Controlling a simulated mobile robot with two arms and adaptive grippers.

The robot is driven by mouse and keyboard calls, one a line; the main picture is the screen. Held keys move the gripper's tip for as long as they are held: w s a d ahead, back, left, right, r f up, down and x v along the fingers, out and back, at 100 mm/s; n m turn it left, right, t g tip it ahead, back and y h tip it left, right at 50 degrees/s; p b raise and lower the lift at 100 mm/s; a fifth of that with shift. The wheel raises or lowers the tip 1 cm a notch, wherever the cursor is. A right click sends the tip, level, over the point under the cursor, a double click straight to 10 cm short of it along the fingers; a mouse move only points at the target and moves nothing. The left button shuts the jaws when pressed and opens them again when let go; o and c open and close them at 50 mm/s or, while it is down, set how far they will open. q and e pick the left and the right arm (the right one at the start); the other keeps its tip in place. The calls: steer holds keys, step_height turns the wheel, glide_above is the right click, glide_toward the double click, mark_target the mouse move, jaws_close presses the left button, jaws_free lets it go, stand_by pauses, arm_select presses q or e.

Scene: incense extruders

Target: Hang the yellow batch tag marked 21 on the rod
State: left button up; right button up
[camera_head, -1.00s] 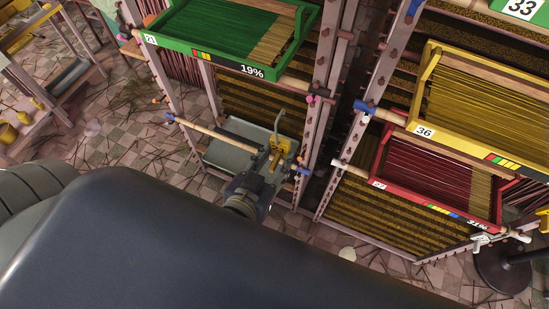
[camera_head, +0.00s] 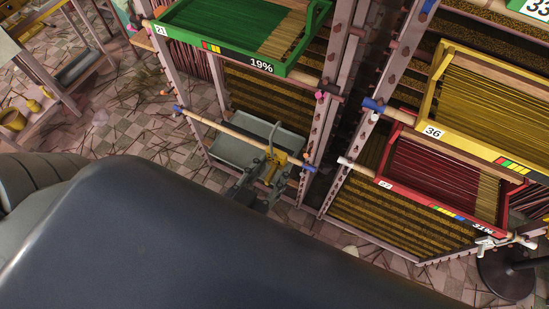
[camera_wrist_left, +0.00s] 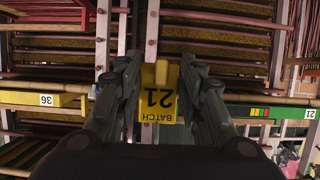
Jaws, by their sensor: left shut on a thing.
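The yellow batch tag marked 21 (camera_wrist_left: 159,93) is between the fingers of my left gripper (camera_wrist_left: 158,72), its print upside down in the left wrist view. In the head view my left gripper (camera_head: 268,160) is shut on the tag, and yellow (camera_head: 276,157) shows at its fingers. The pale wooden rod (camera_head: 225,131) with blue ends runs below the green tray marked 21 (camera_head: 190,37). The gripper and tag overlap the rod near its right end; I cannot tell whether the tag touches it. My right gripper is not in view.
A grey tray (camera_head: 225,148) sits behind and below the rod. Rack posts (camera_head: 318,125) stand to the right of the gripper. Farther right are a yellow tray marked 36 (camera_head: 434,132) and a red tray (camera_head: 395,185). The tiled floor (camera_head: 120,125) at left has scattered sticks.

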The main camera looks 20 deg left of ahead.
arm_select(q)
steer(key=shift+s+a+b, duration=0.1)
steer(key=shift+s+b, duration=0.2)
steer(key=shift+s, duration=1.65)
steer(key=shift+w, duration=0.1)
steer(key=w+a+r+n+g+y, duration=0.1)
steer(key=w+a+n+y, duration=0.15)
steer(key=w, duration=0.25)
steer(key=w+a+r+n+y, duration=0.1)
steer(key=w+a+n+y, duration=0.15)
steer(key=w+y, duration=0.2)
steer(key=w+r+n+g+y, duration=0.4)
steer(key=r+n, duration=0.1)
steer(key=r, duration=0.3)
steer(key=shift+w+n, duration=0.3)
steer(key=shift+n, duration=0.1)
